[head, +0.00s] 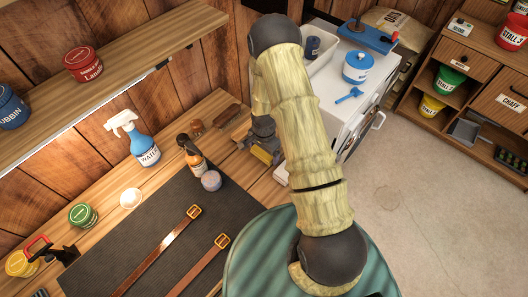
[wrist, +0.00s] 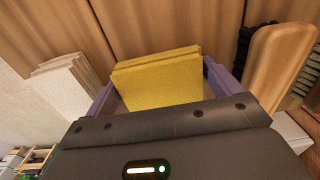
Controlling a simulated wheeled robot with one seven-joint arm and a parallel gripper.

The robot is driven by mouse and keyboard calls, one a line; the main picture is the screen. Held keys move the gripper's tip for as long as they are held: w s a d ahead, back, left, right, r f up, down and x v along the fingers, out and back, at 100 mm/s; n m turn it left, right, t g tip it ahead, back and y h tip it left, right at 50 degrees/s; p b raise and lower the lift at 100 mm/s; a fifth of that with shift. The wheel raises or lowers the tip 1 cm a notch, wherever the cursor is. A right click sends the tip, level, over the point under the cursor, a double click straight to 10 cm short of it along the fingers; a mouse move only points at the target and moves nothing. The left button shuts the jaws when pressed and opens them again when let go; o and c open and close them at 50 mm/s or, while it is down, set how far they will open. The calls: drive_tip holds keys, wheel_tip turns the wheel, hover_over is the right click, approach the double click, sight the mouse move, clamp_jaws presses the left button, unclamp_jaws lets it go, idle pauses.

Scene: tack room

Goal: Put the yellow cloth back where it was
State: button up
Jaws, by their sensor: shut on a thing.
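The yellow cloth (wrist: 155,80) is a folded, flat-sided pad between the two purple fingers of my gripper (wrist: 160,88) in the wrist view. My gripper is shut on it. In the head view, the gripper (head: 262,148) is over the back right end of the wooden bench, with a small part of the yellow cloth (head: 262,155) showing at it. I cannot tell whether the cloth touches the bench. In the wrist view, a pale folded stack (wrist: 68,85) stands left of the gripper.
A wooden brush (wrist: 282,60) with dark bristles is close on the gripper's right; it also shows in the head view (head: 228,115).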

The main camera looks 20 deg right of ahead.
drive_tip(key=o, duration=0.8)
drive_tip(key=shift+s+f, duration=0.4)
drive_tip(key=shift+f, duration=0.3)
drive_tip(key=shift+c, duration=0.2)
drive_tip(key=shift+w+r+p, duration=0.1)
drive_tip(key=shift+r+p, duration=0.35)
drive_tip(key=shift+r, duration=0.05)
drive_tip(key=shift+w+r, duration=0.15)
wheel_tip(320, 180, up, 12)
drive_tip(key=b, duration=0.3)
drive_tip(key=shift+w+r, duration=0.15)
